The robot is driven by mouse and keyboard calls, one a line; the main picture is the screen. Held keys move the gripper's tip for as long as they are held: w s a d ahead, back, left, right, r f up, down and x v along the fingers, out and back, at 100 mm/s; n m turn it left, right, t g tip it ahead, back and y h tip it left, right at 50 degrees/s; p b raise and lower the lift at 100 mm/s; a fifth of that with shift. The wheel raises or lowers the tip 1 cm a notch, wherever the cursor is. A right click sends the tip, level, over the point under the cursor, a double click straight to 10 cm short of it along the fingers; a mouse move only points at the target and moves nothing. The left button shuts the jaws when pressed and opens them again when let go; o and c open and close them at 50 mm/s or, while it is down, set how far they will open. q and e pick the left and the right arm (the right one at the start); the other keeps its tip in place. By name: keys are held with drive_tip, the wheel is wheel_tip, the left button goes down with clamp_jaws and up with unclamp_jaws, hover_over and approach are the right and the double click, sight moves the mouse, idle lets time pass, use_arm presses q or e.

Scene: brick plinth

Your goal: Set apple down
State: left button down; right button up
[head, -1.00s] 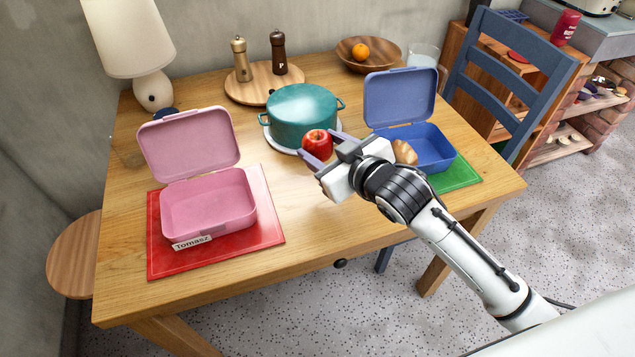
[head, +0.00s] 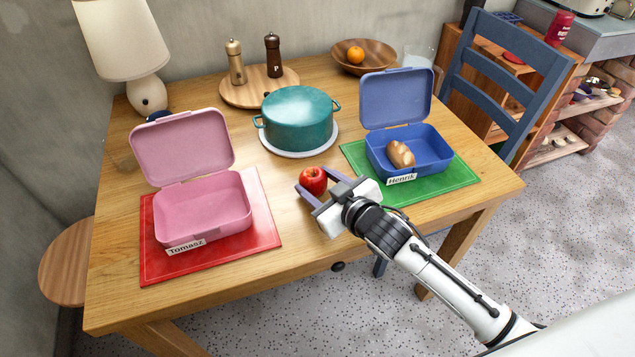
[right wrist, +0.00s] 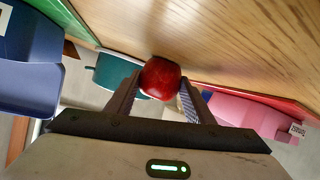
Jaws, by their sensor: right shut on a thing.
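The red apple (head: 313,180) is between the fingers of my right gripper (head: 313,190), over the table's middle, between the two lunchboxes. In the right wrist view the apple (right wrist: 160,78) sits between both fingertips (right wrist: 158,92), which are shut on it. The wooden table top (right wrist: 230,35) shows close beside it there; I cannot tell whether the apple touches the wood. My left gripper is in neither current view.
An open pink lunchbox (head: 205,210) labelled Tomasz stands on a red mat (head: 262,237) at left. An open blue lunchbox (head: 435,150) labelled Henrik, holding a bread roll (head: 400,154), stands on a green mat (head: 455,180). A teal pot (head: 298,120) stands behind. Bare wood lies between the mats.

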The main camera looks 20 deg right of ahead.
drive_tip(key=shift+f, duration=0.15)
drive_tip(key=o, duration=1.1)
